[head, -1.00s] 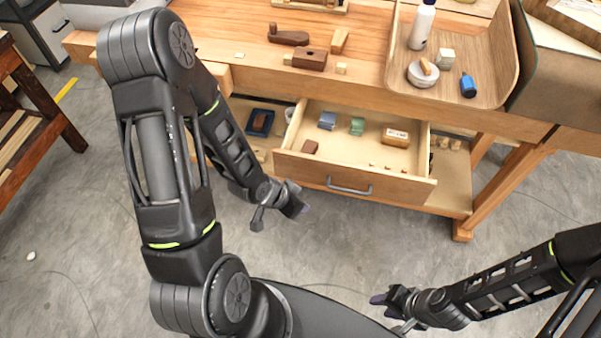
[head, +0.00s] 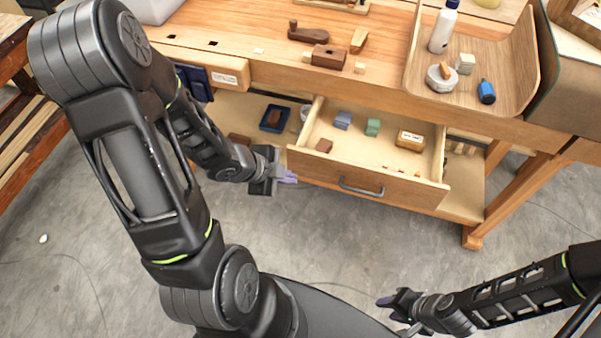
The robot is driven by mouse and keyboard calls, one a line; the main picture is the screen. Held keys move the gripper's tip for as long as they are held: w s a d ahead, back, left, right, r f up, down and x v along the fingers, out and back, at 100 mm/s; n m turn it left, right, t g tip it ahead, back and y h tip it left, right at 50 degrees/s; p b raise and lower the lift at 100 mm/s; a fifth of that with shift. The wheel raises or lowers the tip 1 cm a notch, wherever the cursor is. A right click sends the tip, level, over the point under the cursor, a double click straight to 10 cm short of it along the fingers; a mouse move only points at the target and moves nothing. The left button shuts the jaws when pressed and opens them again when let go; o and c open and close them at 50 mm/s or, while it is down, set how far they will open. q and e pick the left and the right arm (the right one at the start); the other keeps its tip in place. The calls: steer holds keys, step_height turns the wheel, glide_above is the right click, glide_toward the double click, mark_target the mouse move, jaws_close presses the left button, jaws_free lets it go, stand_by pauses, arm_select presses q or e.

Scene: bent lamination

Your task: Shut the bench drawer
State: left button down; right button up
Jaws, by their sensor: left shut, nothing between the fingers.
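The bench drawer (head: 325,171) stands pulled out from under the wooden workbench, with its inside showing. Its front has a grey bar handle (head: 361,187). In it lie a blue block, a green block, a brown block and a light wooden box (head: 410,140). My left gripper (head: 290,178) is shut and empty, just left of the drawer front's left end; I cannot tell whether it touches. My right gripper (head: 384,302) is at the lower right, well in front of the drawer; its finger opening is too small to tell.
The workbench top (head: 270,75) carries wooden tools and a curved wooden tray (head: 416,72) with a white bottle and a blue bottle. A lower shelf (head: 466,195) holds a dark blue tray (head: 274,118). The floor before the drawer is clear.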

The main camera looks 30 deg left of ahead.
arm_select(q)
steer(key=shift+w+f+b, duration=0.75)
steer(key=shift+f+b, duration=0.7)
steer(key=shift+b, duration=1.6)
steer(key=b, duration=0.3)
glide_toward(321, 173)
steer(key=s+x, duration=0.1)
steer(key=x, duration=0.4)
steer(key=shift+w, duration=0.4)
